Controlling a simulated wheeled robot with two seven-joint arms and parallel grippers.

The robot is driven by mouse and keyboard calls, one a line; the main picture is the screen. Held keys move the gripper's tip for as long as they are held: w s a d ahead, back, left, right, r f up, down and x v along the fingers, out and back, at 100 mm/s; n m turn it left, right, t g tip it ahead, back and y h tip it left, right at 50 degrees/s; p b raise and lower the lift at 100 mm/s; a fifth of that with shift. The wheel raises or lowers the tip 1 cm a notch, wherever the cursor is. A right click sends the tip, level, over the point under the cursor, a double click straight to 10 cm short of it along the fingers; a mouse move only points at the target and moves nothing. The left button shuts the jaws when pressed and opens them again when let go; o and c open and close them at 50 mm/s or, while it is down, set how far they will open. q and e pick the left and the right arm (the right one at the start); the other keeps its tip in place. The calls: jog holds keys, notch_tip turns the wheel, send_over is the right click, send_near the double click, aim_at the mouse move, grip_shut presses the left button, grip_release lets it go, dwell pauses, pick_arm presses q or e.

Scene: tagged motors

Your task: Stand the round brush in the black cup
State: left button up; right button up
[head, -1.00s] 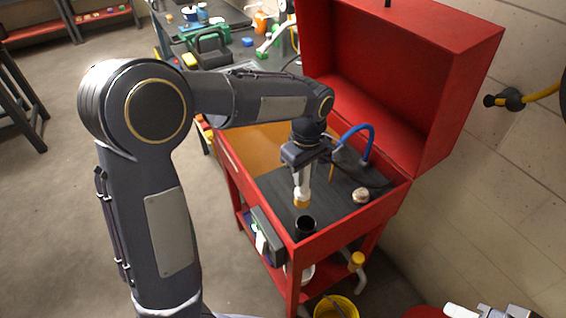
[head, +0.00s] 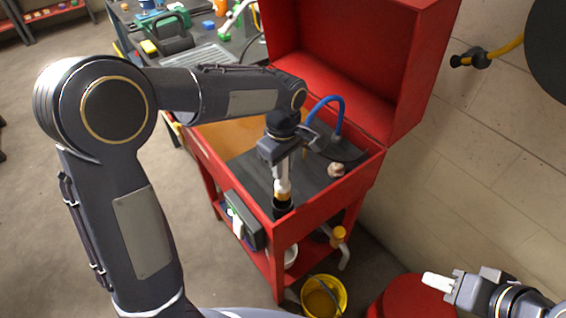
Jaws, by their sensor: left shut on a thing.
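The round brush (head: 282,187) has a pale handle and an orange-gold band near its lower end. My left gripper (head: 283,168) is shut on its upper part and holds it roughly upright, pointing down. The black cup (head: 283,211) stands at the near corner of the red cart's dark top. The brush's lower end meets the cup's mouth and its tip is hidden; I cannot tell how deep it sits. My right gripper (head: 445,283) is at the lower right, far from the cup, with a pale tip; its opening is unclear.
The red cart (head: 330,207) has a raised lid (head: 330,60) behind. A blue hooked tube (head: 338,105) and a small round pale object (head: 336,170) are on its top. A yellow bucket (head: 324,296) stands below. A red round surface (head: 405,299) lies under my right gripper.

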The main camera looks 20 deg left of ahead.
aim_at(283, 181)
pick_arm(q)
jog(key=shift+f+b, duration=2.15)
jog(key=shift+f, duration=1.1)
jog(key=o, duration=1.1)
jog(key=shift+c, duration=0.2)
jog(key=shift+r, duration=0.15)
notch_tip(283, 181, up, 7)
jog(key=shift+r, duration=0.3)
